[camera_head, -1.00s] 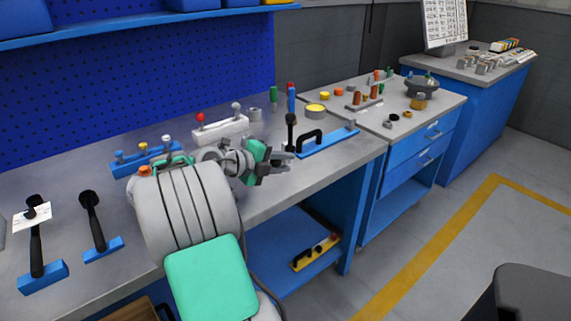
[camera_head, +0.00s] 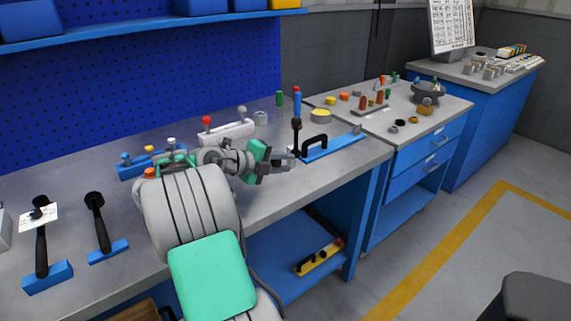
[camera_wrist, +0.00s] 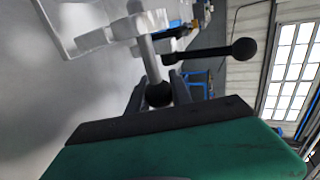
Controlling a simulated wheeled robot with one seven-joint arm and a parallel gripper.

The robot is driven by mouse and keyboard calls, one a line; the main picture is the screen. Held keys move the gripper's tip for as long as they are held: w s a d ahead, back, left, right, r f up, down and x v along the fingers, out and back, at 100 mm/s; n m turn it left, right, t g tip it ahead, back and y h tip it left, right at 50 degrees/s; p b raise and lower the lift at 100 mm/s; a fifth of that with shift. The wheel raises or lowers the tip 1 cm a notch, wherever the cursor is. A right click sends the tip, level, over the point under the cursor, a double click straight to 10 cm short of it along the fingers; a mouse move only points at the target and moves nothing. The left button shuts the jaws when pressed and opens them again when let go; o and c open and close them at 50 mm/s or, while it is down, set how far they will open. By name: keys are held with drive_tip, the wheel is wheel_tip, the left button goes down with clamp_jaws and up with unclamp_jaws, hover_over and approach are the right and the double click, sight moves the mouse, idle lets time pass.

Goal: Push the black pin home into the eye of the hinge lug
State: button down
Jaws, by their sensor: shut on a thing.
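My gripper (camera_head: 289,163) is at the near end of a blue clamp bar on the bench. In the wrist view its fingers (camera_wrist: 157,92) are shut on the black ball head of a pin (camera_wrist: 159,96). A grey shaft runs from this ball to a pale grey block (camera_wrist: 150,22), which looks like the hinge lug. How deep the shaft sits in the eye is not clear. In the head view the pin and lug are hidden or too small to tell.
A black ball-ended lever (camera_head: 296,124) stands upright just beyond my fingers; it also shows in the wrist view (camera_wrist: 243,49). The blue clamp bar (camera_head: 343,143) with a black handle (camera_head: 314,143) lies to the right. A white block with knobs (camera_head: 226,132) stands behind.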

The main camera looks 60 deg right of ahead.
drive_tip(key=shift+w+d, duration=0.35)
drive_tip(key=shift+w, duration=0.35)
drive_tip(key=shift+w+d, duration=0.35)
drive_tip(key=shift+w, duration=0.3)
drive_tip(key=shift+w+d, duration=0.35)
drive_tip(key=shift+w, duration=0.35)
drive_tip(key=c, duration=1.1)
unclamp_jaws()
drive_tip(key=v, duration=0.7)
drive_tip(key=shift+a+r, duration=0.15)
drive_tip(key=shift+a, duration=0.1)
